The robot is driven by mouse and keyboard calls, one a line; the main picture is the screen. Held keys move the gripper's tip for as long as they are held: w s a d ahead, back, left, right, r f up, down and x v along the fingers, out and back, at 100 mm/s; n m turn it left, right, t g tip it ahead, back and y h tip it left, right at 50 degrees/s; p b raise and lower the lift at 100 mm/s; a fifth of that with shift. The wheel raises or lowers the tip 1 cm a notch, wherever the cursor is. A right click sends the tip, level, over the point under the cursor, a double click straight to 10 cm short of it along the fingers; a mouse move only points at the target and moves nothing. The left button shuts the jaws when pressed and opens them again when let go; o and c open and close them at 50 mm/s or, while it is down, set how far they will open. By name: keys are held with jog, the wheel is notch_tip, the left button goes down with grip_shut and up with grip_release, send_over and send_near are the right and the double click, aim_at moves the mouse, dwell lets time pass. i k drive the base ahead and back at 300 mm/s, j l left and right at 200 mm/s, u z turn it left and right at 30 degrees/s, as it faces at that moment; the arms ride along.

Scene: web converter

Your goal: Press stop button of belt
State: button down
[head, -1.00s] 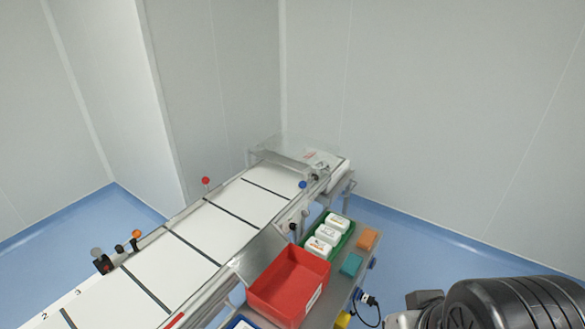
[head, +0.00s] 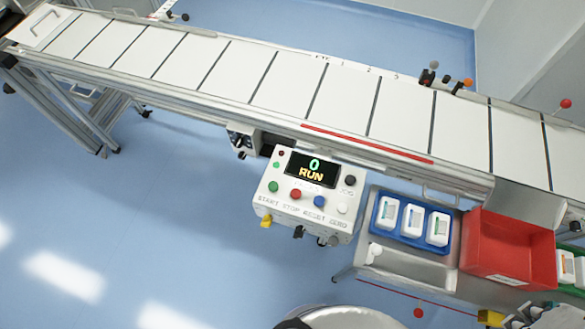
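The white control box (head: 308,196) hangs at the front side of the belt (head: 275,80) in the head view. Its dark display (head: 311,170) reads "0" and "RUN". Below it is a row of buttons: green (head: 273,186), red (head: 296,194), blue (head: 319,201) and white (head: 342,208), over the printed words START, STOP, RESET, ZERO. The red button lines up with STOP. Nothing touches the buttons.
Right of the box, a cart carries a blue tray (head: 374,240) with white bottles, a red bin (head: 468,235) and a green tray (head: 560,266). A red strip (head: 365,144) runs along the belt's front edge. Blue floor lies open left of the box.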

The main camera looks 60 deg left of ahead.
aim_at(295, 193)
jog(key=u, duration=1.85)
